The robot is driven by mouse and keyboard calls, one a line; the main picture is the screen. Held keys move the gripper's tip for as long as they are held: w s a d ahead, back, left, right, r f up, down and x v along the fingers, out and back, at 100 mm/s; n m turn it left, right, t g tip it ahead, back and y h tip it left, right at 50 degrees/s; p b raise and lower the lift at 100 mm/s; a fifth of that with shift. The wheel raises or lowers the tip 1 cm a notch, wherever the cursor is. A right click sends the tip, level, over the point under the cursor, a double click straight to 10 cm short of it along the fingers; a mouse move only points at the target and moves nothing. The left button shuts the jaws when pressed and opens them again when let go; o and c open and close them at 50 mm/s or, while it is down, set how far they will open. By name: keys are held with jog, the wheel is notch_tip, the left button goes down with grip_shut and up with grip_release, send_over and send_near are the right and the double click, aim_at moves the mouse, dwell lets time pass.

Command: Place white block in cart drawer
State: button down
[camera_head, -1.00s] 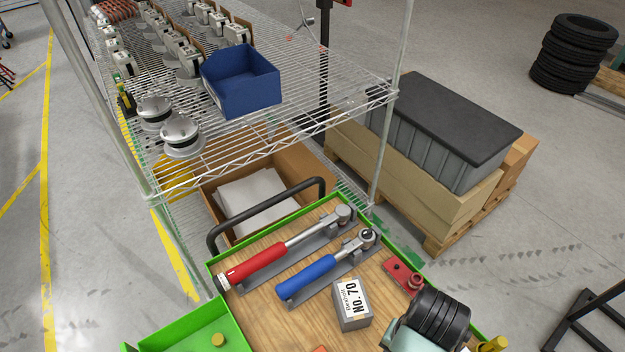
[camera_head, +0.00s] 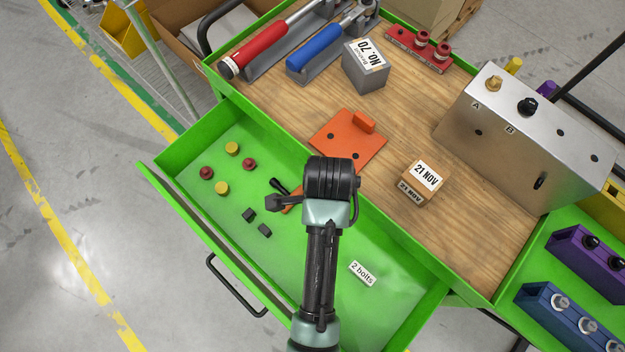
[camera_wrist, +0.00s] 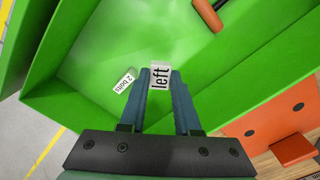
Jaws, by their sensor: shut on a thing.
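The white block (camera_wrist: 160,77), marked "left", is between the two fingertips of my gripper (camera_wrist: 160,84) in the wrist view. The gripper is shut on it. The green cart drawer (camera_head: 225,243) is pulled open in the head view, and its floor shows in the wrist view (camera_wrist: 100,45). The block is seen against the drawer floor; whether it touches the floor I cannot tell. In the head view my arm covers the fingertips and the block.
The drawer holds a "2 bolts" label (camera_head: 362,273), red and yellow round pieces, and small black pieces. On the wooden top are an orange plate (camera_head: 345,143), a "21 NOV" block (camera_head: 420,183), a "NO. 70" block (camera_head: 367,66) and a metal box (camera_head: 510,140).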

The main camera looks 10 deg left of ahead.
jog(key=f+m+b, duration=0.2)
jog(key=f, duration=0.3)
jog(key=s+f+m+b, duration=0.1)
jog(key=f+m+b, duration=0.1)
jog(key=f, duration=0.4)
jog(key=s+f+m+b, duration=0.1)
jog(key=f+m+b, duration=0.2)
jog(key=f, duration=0.3)
jog(key=shift+s+f+m, duration=0.15)
jog(key=shift+s+m, duration=0.05)
jog(key=shift+m, duration=0.3)
jog(key=shift+f, duration=0.2)
jog(key=c, duration=0.6)
grip_release()
jog(key=shift+r, duration=0.15)
notch_tip(320, 180, up, 12)
jog(key=p, duration=0.3)
jog(key=shift+d, duration=0.1)
